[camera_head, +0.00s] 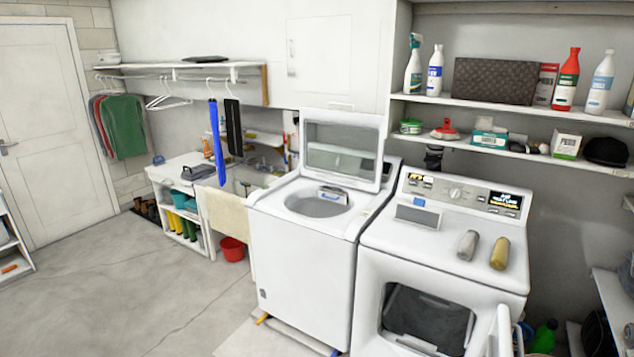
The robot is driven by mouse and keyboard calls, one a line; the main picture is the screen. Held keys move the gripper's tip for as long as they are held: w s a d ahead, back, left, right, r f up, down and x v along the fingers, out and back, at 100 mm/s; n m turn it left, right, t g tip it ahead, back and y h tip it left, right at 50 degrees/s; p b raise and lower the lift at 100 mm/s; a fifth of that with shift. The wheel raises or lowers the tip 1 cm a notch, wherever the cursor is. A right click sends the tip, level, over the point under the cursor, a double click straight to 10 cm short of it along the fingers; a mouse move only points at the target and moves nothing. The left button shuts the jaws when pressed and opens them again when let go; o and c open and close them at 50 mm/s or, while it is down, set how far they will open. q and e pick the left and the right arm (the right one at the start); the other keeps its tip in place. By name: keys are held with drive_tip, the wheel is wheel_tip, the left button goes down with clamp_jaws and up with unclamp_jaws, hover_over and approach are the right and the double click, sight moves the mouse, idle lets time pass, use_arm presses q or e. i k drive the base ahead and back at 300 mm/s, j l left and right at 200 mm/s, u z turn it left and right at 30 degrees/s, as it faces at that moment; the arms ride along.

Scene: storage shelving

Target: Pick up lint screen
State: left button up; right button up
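The white dryer (440,275) stands in the right half of the head view. On its top, near the control panel, a flat grey rectangular panel (417,215) with a small blue label is seen; it looks like the lint screen or its cover, but I cannot tell which. Nothing covers it. The dryer's front opening is dark inside, and its door (503,335) appears swung open to the right. Neither of my grippers is in view.
Shelves with bottles hang above. Open floor (140,300) lies left.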

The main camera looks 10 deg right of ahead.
sight(416, 213)
drive_tip(key=i+z, duration=0.35)
drive_tip(key=i+j+z, duration=0.5)
drive_tip(key=i+z, duration=0.2)
